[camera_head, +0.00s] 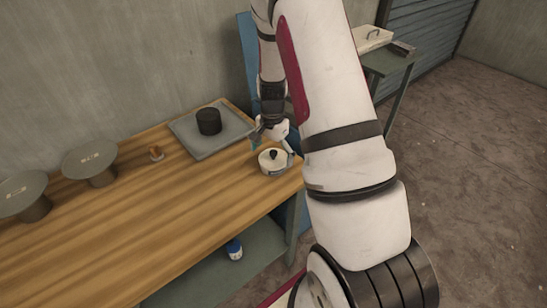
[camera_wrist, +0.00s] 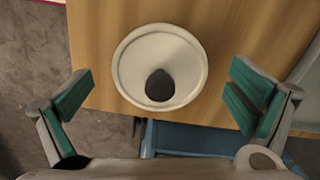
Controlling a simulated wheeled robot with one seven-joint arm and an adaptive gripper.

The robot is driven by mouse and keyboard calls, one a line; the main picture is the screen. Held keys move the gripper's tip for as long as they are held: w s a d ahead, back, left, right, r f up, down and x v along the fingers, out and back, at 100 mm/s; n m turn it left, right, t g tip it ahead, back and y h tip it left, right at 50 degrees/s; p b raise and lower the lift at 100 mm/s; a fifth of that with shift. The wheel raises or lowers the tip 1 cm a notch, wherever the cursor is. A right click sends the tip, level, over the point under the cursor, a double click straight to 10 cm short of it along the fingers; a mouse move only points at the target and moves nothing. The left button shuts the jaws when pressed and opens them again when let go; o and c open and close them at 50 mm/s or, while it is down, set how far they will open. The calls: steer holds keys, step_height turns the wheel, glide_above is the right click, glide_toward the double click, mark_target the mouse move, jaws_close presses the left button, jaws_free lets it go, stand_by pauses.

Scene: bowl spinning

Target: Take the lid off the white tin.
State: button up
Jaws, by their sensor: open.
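The white tin (camera_head: 273,165) stands near the right end of the wooden table, with its lid on. The lid (camera_wrist: 133,75) is white and round with a dark knob (camera_wrist: 160,85), and it lies between and a little beyond my fingers in the wrist view. The knob also shows in the head view (camera_head: 273,154). My gripper (camera_wrist: 160,98) is open and empty, with green pads on both sides of the lid and touching nothing that I can see. In the head view my gripper (camera_head: 272,137) is just behind and above the tin, partly hidden by my arm.
A grey tray (camera_head: 186,140) with a black round block (camera_head: 208,121) lies behind the tin on the wooden table (camera_head: 150,225). The table's edge is close to the tin.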

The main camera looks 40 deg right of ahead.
steer(key=c, duration=1.2)
steer(key=shift+c, duration=0.8)
steer(key=shift+a, duration=0.1)
steer(key=shift+c, duration=0.2)
steer(key=shift+r, duration=0.1)
